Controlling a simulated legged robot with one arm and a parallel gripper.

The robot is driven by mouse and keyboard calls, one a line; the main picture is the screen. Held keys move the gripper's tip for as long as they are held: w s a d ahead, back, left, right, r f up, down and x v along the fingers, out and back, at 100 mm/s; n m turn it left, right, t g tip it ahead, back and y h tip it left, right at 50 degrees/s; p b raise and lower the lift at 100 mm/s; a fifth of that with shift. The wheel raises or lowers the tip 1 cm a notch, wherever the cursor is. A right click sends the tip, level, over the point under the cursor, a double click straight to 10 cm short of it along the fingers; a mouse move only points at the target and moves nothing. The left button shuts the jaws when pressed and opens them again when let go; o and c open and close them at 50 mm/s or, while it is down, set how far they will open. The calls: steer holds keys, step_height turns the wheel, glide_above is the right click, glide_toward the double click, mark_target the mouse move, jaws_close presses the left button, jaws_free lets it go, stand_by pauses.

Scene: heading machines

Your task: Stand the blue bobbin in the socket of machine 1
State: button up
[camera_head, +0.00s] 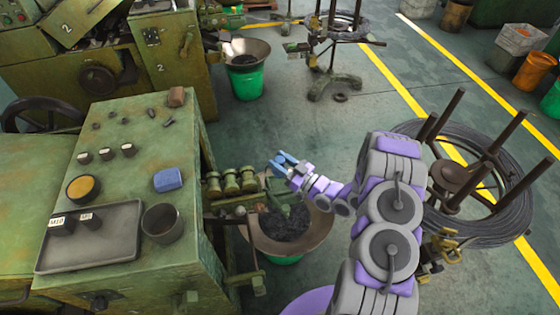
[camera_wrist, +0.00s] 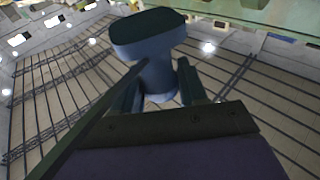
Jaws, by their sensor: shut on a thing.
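My gripper (camera_head: 289,169) is shut on the blue bobbin (camera_head: 282,159), off the right side of the near green machine (camera_head: 130,125). The wrist view shows the bobbin (camera_wrist: 148,35) as a dark blue piece with a wide flat flange and a narrower stem. The gripper's fingers (camera_wrist: 157,85) are on both sides of the stem. The gripper is above a wide funnel pan (camera_head: 315,240) with dark contents. Several green cylindrical fittings (camera_head: 231,182) line the machine's edge, to the left of the gripper. I cannot make out a socket or a number 1.
Behind stands a machine marked 2 (camera_head: 175,70) with a green bucket (camera_head: 247,82). A wire coil stand (camera_head: 515,213) is at right. Floor behind the gripper is clear.

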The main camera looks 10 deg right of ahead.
steer(key=shift+a+f+b, duration=0.15)
steer(key=shift+f+b, duration=0.15)
steer(key=shift+f, duration=0.55)
steer(key=shift+f+b, duration=1)
steer(key=shift+f, duration=1.5)
steer(key=shift+f, duration=0.45)
steer(key=o, duration=1.3)
steer(key=p+v, duration=0.3)
steer(key=v, duration=1.4)
steer(key=shift+d+f, duration=0.1)
steer(key=shift+d, duration=0.15)
